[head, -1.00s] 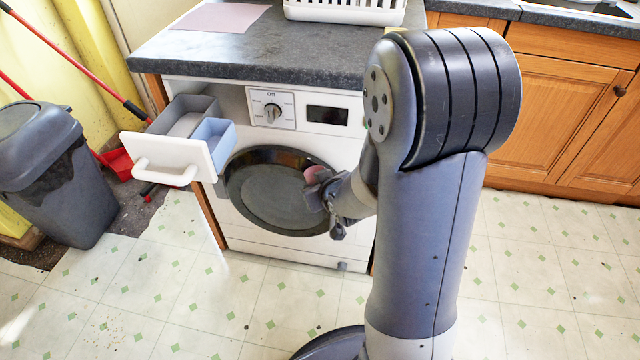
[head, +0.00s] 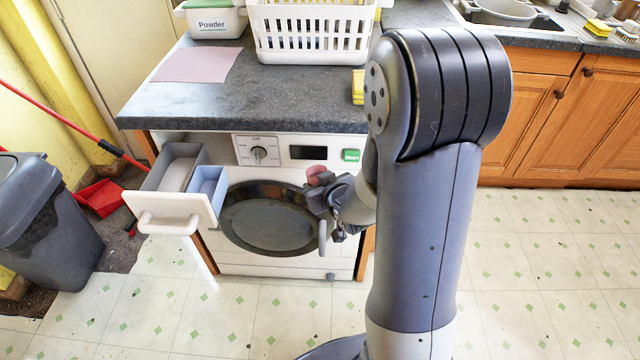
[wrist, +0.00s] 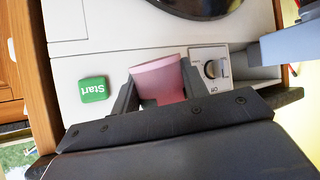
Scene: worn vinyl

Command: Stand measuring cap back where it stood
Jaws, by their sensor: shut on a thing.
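The pink measuring cap (head: 316,174) is held in my gripper (head: 320,187), in front of the washing machine at the upper right of its round door. In the wrist view the cap (wrist: 160,80) sits between the two dark fingers of my gripper (wrist: 157,88), which are shut on it. Its lower part is hidden by the gripper body. Most of my wrist is behind my own arm in the head view. A flat pink mat (head: 196,65) lies on the grey worktop (head: 290,100), with nothing standing on it.
The detergent drawer (head: 165,208) is pulled out, with a blue compartment insert (head: 208,190). A white basket (head: 310,45), a Powder tub (head: 212,24) and a yellow item (head: 358,87) stand on the worktop. A grey bin (head: 45,225) stands at left.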

